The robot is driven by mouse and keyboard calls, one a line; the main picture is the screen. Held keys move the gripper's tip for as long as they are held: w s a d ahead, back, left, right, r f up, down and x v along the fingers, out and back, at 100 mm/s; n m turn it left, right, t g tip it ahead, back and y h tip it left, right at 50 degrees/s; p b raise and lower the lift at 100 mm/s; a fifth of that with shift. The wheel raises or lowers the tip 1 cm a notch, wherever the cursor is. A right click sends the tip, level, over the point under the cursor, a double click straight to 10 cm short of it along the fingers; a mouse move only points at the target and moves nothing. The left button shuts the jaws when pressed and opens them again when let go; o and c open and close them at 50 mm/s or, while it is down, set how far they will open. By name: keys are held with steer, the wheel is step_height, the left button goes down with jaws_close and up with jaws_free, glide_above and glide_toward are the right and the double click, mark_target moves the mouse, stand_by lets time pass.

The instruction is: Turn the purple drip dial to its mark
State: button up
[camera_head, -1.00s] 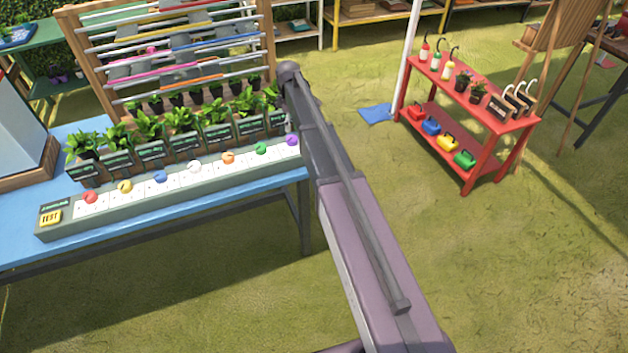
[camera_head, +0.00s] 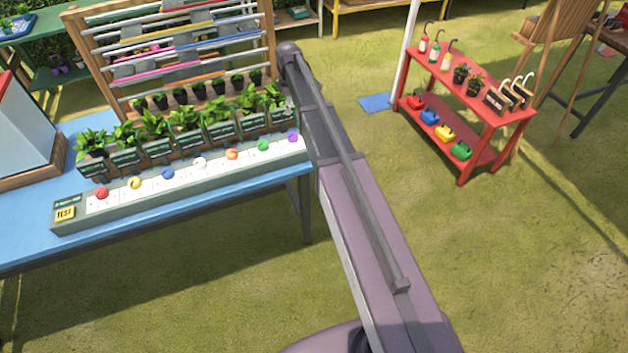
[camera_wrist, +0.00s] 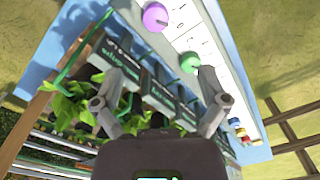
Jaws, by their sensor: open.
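The purple dial (camera_head: 293,137) sits at the right end of a pale control strip (camera_head: 180,184) on the blue table. In the wrist view the purple dial (camera_wrist: 156,16) is near the top, beyond the fingertips, with small marks on the white panel beside it. The green dial (camera_wrist: 189,62) lies closer to my fingers there. My gripper (camera_wrist: 158,86) is open and empty, its two fingers spread over the plant side of the strip, apart from the purple dial. In the head view my gripper is hidden behind my arm. The dial's exact pointer direction is too small to tell.
Other coloured dials, including the orange one (camera_head: 232,154), line the strip up to a yellow TEST button (camera_head: 65,213). Potted plants (camera_head: 185,122) stand right behind it, with a rack of bars (camera_head: 180,50) further back. A red cart (camera_head: 470,95) stands right; grass between is clear.

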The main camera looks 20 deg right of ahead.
steer(key=s+f+m+b, duration=0.3)
steer(key=s+m, duration=0.2)
steer(key=s, duration=0.9)
steer(key=s+f+m+b, duration=0.3)
steer(key=s+m, duration=0.3)
steer(key=s, duration=0.9)
steer(key=shift+s+a+f+m, duration=0.2)
steer(key=shift+f+m, duration=0.1)
steer(key=shift+f, duration=0.05)
steer(key=shift+s+m, duration=0.4)
steer(key=shift+s, duration=0.6)
steer(key=c, duration=0.5)
steer(key=shift+a, duration=0.1)
